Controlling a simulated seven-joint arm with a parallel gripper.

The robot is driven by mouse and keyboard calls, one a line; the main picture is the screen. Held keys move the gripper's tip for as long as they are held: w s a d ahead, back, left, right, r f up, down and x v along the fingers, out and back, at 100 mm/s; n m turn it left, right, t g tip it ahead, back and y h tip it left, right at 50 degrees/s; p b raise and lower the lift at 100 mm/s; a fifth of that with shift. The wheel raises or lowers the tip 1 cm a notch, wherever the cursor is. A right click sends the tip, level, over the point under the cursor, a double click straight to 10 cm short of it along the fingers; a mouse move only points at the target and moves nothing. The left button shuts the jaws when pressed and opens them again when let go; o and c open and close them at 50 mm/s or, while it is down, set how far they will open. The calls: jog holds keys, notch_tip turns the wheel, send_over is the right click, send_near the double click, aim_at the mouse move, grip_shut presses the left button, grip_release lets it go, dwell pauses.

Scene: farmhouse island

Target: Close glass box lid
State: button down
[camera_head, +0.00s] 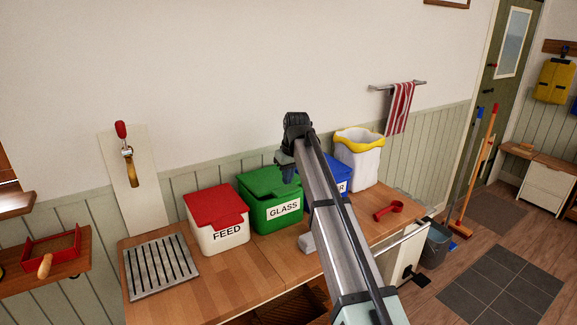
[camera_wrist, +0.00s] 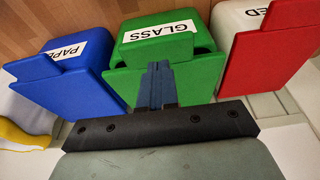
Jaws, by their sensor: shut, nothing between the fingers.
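The green glass box (camera_head: 284,220) stands on the wooden counter, its white GLASS label facing forward. Its green lid (camera_head: 262,182) lies over the top in the head view; whether it sits fully flush I cannot tell. In the wrist view the lid (camera_wrist: 165,58) shows upside down with its front tab by the label, and dark gaps show beside the tab. My gripper (camera_head: 289,174) is over the right rear part of the box, pointing down. In the wrist view its fingers (camera_wrist: 158,82) are together and empty, in front of the lid; contact is unclear.
A white FEED box with a red lid (camera_head: 215,201) stands left, and a blue PAPER box (camera_wrist: 65,82) on the other side, partly behind my arm. A white bin with yellow rim (camera_head: 360,160), red scoop (camera_head: 388,210) and metal rack (camera_head: 160,265) are also on the counter (camera_head: 215,290).

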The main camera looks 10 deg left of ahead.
aim_at(289, 191)
jog(key=shift+s+d+f, duration=0.1)
jog(key=shift+f, duration=1)
jog(key=shift+s+d+f, duration=0.1)
jog(key=shift+f, duration=0.55)
jog(key=shift+s+d+f, duration=0.1)
jog(key=shift+f, duration=0.55)
jog(key=shift+r, duration=0.15)
jog(key=shift+r, duration=0.3)
jog(key=v, duration=1.3)
jog(key=shift+s+d, duration=0.1)
